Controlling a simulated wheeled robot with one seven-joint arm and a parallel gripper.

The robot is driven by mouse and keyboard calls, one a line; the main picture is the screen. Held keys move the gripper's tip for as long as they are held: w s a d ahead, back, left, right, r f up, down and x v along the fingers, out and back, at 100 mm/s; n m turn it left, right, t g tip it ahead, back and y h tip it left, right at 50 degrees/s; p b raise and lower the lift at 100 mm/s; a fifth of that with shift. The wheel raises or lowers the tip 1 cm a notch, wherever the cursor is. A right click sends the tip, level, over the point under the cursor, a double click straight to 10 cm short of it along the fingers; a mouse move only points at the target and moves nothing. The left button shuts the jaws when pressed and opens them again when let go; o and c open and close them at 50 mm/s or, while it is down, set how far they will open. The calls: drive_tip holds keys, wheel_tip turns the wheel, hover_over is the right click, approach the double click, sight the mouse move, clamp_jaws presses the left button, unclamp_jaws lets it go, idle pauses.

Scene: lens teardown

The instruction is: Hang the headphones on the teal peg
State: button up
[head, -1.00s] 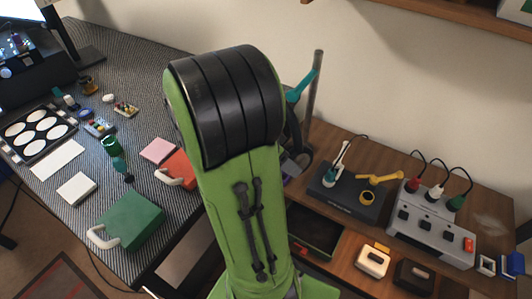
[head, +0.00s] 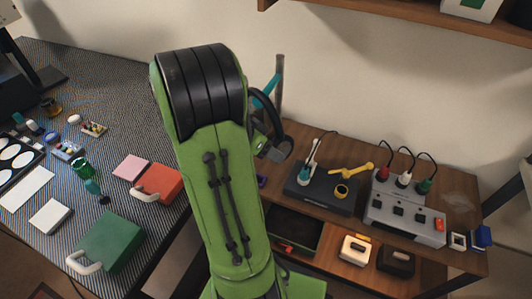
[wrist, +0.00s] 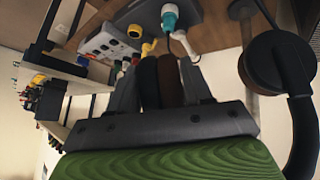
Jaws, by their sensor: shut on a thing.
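The black headphones (head: 284,143) show just right of my green arm in the head view, with part of the band and an ear cup in sight. In the wrist view their round ear cup and curved band (wrist: 301,130) fill the right side. My gripper (wrist: 160,88) is shut on a dark part of them, seen between its fingers; my arm hides the grip in the head view. The teal peg (head: 264,93) sticks out from a grey upright post (head: 279,80), above and close behind the headphones. I cannot tell whether they touch it.
Right of the post, the wooden desk holds a black box (head: 320,192) with a yellow arm and a grey socket unit (head: 405,215) with cables. A wooden shelf (head: 400,15) hangs above. The striped table (head: 150,90) at left holds boxes and small parts.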

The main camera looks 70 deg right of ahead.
drive_tip(key=shift+s+d+p, duration=0.2)
drive_tip(key=shift+d+p, duration=0.7)
drive_tip(key=shift+d, duration=1.15)
drive_tip(key=shift+d+f+b, duration=0.75)
drive_tip(key=shift+f+b, duration=0.1)
drive_tip(key=shift+f, duration=0.15)
drive_tip(key=shift+s, duration=0.1)
drive_tip(key=o, duration=1.5)
drive_tip(key=shift+c, duration=0.2)
drive_tip(key=p+v, duration=0.5)
drive_tip(key=v, duration=1)
drive_tip(key=shift+r, duration=0.35)
